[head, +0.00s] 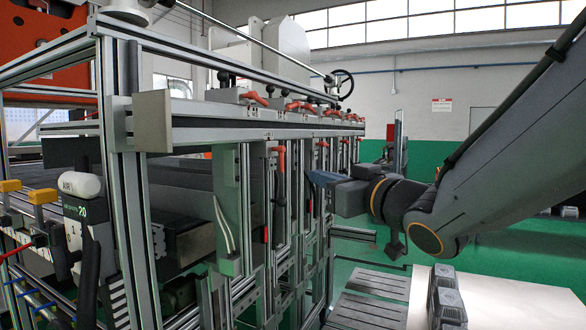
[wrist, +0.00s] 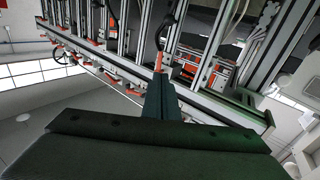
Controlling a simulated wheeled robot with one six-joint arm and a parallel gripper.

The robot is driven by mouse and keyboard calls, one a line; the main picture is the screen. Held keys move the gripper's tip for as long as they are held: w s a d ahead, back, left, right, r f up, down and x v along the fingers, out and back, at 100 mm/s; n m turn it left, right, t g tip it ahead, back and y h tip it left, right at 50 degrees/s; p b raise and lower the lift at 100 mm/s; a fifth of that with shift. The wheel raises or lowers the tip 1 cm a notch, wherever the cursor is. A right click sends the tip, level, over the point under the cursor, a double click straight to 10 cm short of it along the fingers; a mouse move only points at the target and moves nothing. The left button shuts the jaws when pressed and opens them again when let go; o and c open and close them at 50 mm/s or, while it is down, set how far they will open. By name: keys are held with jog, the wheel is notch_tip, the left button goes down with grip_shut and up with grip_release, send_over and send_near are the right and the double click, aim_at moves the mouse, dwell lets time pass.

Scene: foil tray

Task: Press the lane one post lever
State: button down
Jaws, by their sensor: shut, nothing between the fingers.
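Orange post levers stand on the upright posts of the aluminium frame in the head view. The nearest lever (head: 281,162) is left of my gripper, and another lever (head: 322,146) is just above and behind it. I cannot tell by any label which one is lane one. My gripper (head: 313,178) is shut and empty, pointing left at the posts. In the wrist view the shut fingers (wrist: 159,82) point at a small orange lever (wrist: 158,61) just past their tips. I cannot tell whether they touch.
The aluminium frame (head: 150,122) fills the left, with several orange clamp handles (head: 255,98) along its top rail. Grey boxes (head: 445,298) stand on a pale surface (head: 500,300) below my arm.

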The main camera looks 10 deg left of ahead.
jog(key=p+x, duration=0.3)
jog(key=x, duration=1)
jog(key=shift+p, duration=0.4)
jog(key=shift+w+d+f+n+y+b, duration=0.1)
jog(key=shift+w+f+n+y+b, duration=0.45)
jog(key=shift+b, duration=1.65)
jog(key=n+g+y+b, duration=0.3)
jog(key=n+y+b, duration=0.6)
jog(key=n+b, duration=1.4)
send_near(283, 165)
jog(key=d+f+m+b, duration=0.1)
jog(key=d+m+b, duration=0.5)
jog(key=shift+d+f, duration=0.2)
jog(key=shift+d, duration=0.1)
jog(key=shift+s, duration=0.1)
